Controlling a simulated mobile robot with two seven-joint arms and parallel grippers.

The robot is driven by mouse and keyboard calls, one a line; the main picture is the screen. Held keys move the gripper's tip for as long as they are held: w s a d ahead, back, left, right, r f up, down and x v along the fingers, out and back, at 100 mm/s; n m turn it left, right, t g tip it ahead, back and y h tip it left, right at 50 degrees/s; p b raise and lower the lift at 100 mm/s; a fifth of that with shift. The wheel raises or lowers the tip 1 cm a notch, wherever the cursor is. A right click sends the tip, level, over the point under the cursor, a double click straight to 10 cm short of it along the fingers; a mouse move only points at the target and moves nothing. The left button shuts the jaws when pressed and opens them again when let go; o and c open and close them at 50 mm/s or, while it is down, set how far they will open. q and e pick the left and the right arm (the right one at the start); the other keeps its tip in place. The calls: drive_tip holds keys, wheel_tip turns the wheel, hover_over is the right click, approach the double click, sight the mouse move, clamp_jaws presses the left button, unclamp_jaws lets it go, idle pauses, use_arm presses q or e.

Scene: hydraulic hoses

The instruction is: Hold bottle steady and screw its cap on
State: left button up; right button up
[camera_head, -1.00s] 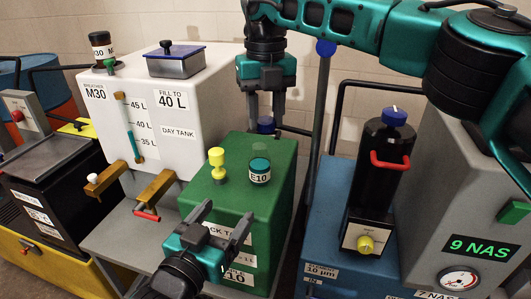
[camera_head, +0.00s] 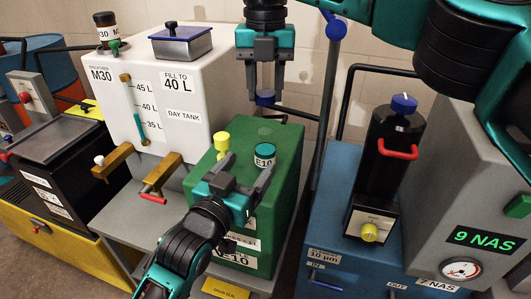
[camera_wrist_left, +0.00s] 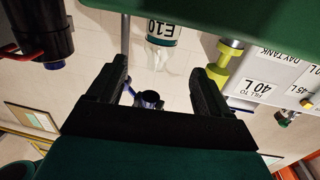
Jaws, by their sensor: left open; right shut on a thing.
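The bottle (camera_head: 265,155), with a white E10 label and teal top, stands upright on the green tank (camera_head: 285,190). In the left wrist view the bottle (camera_wrist_left: 163,32) appears upside down, ahead of the open fingers and apart from them. My left gripper (camera_head: 249,166) is open and empty, low over the tank's front, its fingertips just short of the bottle. My right gripper (camera_head: 265,92) points down above and behind the bottle, shut on a small dark blue piece (camera_head: 265,98). It looks like the cap, but the fingers partly hide it.
A yellow fitting (camera_head: 222,143) stands on the tank left of the bottle, near my left gripper. The white day tank (camera_head: 190,90) is at left with brown valve handles. A blue unit (camera_head: 335,215) with a black filter housing (camera_head: 390,160) stands at right. A grey pole (camera_head: 325,100) rises behind.

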sight(261, 150)
use_arm(q)
drive_tip(key=x, duration=0.7)
drive_tip(key=shift+w, duration=0.1)
clamp_jaws()
idle(0.6)
